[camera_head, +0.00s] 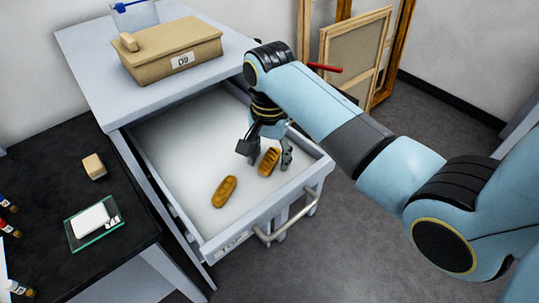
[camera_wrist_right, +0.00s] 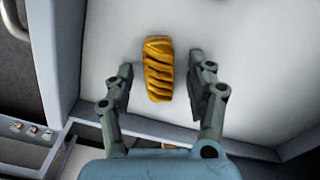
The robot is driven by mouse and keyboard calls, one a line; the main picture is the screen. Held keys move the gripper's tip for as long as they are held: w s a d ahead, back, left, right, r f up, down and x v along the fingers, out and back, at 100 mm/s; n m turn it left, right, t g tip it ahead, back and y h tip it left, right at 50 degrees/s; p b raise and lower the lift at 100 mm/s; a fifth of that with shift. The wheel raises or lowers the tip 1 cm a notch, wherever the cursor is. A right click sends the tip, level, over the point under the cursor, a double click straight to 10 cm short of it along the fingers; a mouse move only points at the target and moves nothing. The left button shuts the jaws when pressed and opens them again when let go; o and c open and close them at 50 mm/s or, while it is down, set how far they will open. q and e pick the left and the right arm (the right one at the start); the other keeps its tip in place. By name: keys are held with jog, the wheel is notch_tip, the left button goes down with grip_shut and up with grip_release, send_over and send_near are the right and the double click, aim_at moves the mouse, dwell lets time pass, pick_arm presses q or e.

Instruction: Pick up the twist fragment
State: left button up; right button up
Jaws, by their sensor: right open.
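The twist fragment (camera_head: 268,161) is a golden piece with slanted ridges, lying on the pale floor of the open drawer (camera_head: 165,140). It also shows in the right wrist view (camera_wrist_right: 158,69), upper middle. My right gripper (camera_head: 271,160) is open and points down into the drawer. Its fingers (camera_wrist_right: 168,78) stand apart on either side of the twist fragment, with visible gaps on both sides. A second golden fragment (camera_head: 224,191), longer and rounded, lies to the left of it in the drawer. My left gripper is not in view.
The drawer's raised walls and front handle (camera_head: 290,223) surround the work area. A tan box (camera_head: 170,51) labelled D9 stands on the cabinet top. A black table (camera_head: 60,165) at left holds a small tan block (camera_head: 94,166) and a white object on a green plate (camera_head: 93,221).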

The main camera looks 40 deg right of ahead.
jog(key=c, duration=1)
jog(key=shift+r, duration=0.1)
